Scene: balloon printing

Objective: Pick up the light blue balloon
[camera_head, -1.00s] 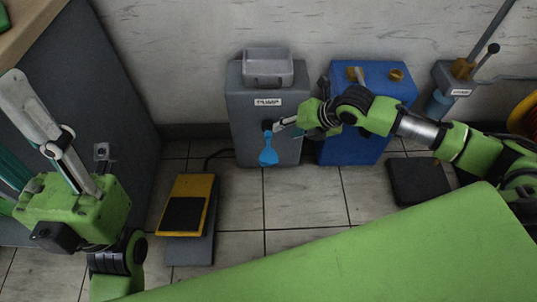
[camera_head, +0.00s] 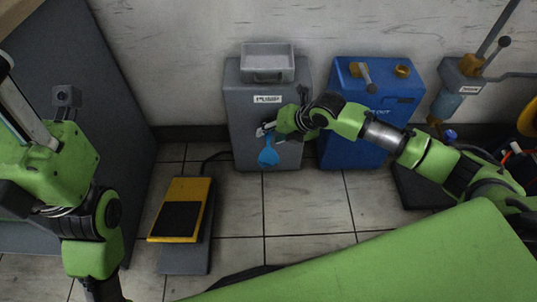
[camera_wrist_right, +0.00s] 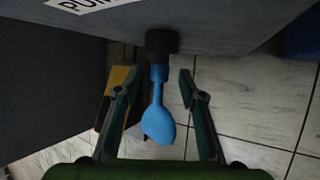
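The light blue balloon (camera_head: 268,155) hangs limp from the dark nozzle on the front of the grey pump (camera_head: 244,110). In the right wrist view the balloon (camera_wrist_right: 158,118) hangs between the two fingers of my right gripper (camera_wrist_right: 154,84), with a gap on each side. The fingers are apart and do not touch it. In the head view my right gripper (camera_head: 265,130) is beside the nozzle, just above the balloon's wide part. My left gripper (camera_head: 18,100) is at the far left edge, away from the balloon, its fingers partly cut off.
A blue tank (camera_head: 350,125) stands right of the pump. A yellow and black foot pedal (camera_head: 181,222) is on the tiled floor in front. A grey cabinet (camera_head: 105,130) stands at left. A green surface (camera_head: 400,255) fills the lower right.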

